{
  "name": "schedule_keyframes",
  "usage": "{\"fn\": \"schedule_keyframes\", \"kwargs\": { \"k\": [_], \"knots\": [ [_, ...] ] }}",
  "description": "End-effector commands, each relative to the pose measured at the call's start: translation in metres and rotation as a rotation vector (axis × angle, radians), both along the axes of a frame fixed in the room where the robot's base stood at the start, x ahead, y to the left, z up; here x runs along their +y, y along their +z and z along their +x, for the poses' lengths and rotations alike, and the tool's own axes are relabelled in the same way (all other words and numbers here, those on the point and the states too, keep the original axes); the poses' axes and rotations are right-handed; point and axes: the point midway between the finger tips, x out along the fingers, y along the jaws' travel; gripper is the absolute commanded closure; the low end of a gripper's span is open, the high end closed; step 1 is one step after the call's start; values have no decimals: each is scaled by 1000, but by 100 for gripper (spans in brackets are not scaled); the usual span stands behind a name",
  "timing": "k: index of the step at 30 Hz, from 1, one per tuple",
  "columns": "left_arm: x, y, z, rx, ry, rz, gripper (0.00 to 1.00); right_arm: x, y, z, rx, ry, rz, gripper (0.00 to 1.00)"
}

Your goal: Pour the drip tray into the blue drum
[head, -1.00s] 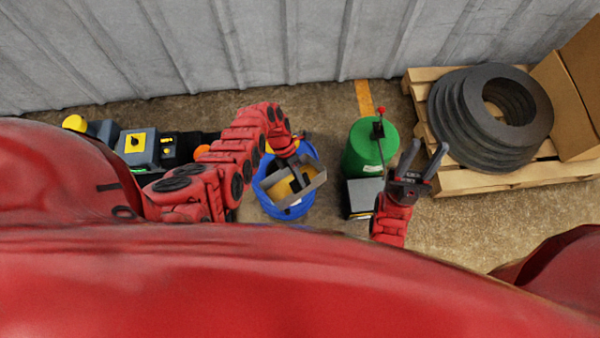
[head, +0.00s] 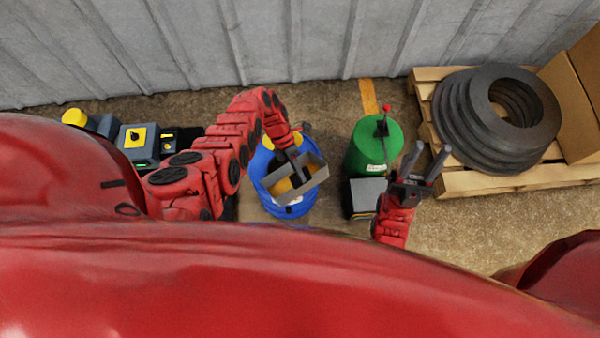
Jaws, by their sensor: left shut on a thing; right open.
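The drip tray (head: 312,183) is a grey, shallow rectangular pan with an amber-yellow area showing within its outline; I cannot tell whether that is liquid or something behind it. My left gripper (head: 299,172) is shut on the tray and holds it over the blue drum (head: 291,208). The tray looks tilted and covers much of the drum's top. The drum stands upright on the floor, its blue side showing around the tray. My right gripper (head: 427,157) is open and empty, to the right of the green drum.
A green drum (head: 368,150) with a red-tipped lever stands right of the blue drum, with a dark box (head: 367,197) in front. A pallet (head: 480,184) holds dark rings (head: 462,120) and cardboard. Dark equipment (head: 138,142) stands left. A corrugated wall (head: 230,45) closes the back.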

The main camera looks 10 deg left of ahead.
Motion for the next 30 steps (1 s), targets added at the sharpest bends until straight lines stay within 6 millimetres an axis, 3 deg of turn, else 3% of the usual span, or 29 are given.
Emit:
{"fn": "schedule_keyframes", "kwargs": {
  "k": [30],
  "knots": [
    [7,5,6,52,0,-53,100,0,-26,0,0,0,0,59]
  ]
}}
